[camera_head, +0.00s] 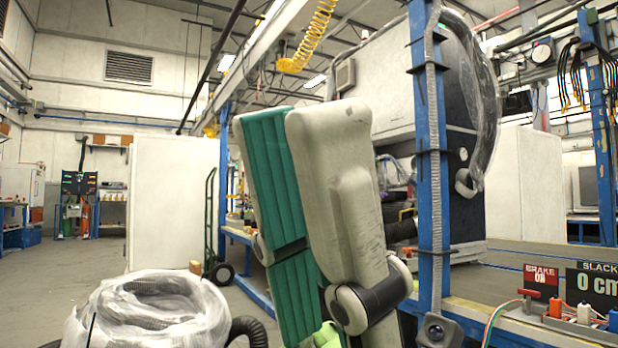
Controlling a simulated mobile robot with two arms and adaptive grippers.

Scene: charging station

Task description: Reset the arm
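A large pale, worn, rounded limb-like part (338,180) rises close in front of me at the centre, leaning left. A dark-banded joint (370,300) sits at its lower end. A teal ribbed panel (272,170) stands beside it on the left. I cannot tell whether these parts belong to my arm. A small bright green piece shows below them at the bottom edge. I cannot make out the fingertips of my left gripper, or anything held. My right gripper does not show.
A plastic-wrapped coiled hose (150,312) fills the lower left. A blue post (432,160) stands just right of the pale part. Beyond it is a bench with a brake sign (541,281) and a slack display (597,290). Open floor (60,285) shows at the left.

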